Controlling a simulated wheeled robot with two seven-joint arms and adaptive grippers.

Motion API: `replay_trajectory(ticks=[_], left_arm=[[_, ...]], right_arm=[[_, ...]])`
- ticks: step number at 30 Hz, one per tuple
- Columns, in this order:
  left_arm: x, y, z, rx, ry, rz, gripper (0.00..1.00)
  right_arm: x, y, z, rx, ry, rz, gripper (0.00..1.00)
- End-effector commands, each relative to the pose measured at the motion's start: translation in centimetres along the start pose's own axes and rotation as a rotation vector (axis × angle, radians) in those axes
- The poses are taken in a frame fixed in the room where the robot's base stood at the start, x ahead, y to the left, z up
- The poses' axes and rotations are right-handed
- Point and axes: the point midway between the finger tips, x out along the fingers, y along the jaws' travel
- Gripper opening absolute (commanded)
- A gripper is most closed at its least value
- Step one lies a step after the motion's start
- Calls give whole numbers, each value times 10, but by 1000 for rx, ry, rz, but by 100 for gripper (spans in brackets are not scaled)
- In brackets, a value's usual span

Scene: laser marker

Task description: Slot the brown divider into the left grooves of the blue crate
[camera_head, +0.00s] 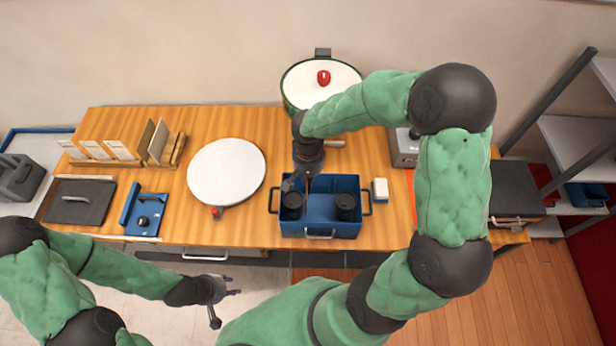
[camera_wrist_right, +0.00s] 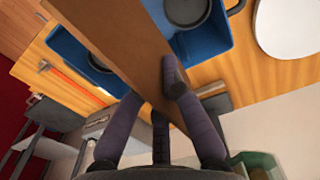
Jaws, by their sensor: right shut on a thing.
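The blue crate (camera_head: 320,228) stands near the table's front edge, with a dark round pot (camera_head: 292,203) in its left part and another (camera_head: 346,204) in its right part. My right gripper (camera_head: 302,182) is over the crate's left part, pointing down. In the right wrist view it is shut on the brown divider (camera_wrist_right: 122,45), a flat board seen nearly edge-on. The divider crosses in front of the crate (camera_wrist_right: 205,38) there, so I cannot tell whether it touches the grooves. In the head view I cannot make the divider out. My left gripper (camera_head: 226,296) is open and empty before the table.
A white round board (camera_head: 226,170) lies left of the crate, and a small white block (camera_head: 380,188) right of it. A blue fixture (camera_head: 145,218) and a wooden rack (camera_head: 150,150) stand further left.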

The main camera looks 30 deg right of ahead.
Motion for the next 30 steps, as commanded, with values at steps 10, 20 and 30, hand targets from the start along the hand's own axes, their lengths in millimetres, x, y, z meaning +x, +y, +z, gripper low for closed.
replay_trajectory(ticks=[10,20,30], left_arm=[[14,-5,-1,0,0,0,40],[29,-10,-1,0,0,0,40],[45,-16,-2,0,0,0,40]], right_arm=[[20,0,0,1,0,0,0],[37,0,0,1,0,0,0],[54,0,0,0,-1,0,0]])
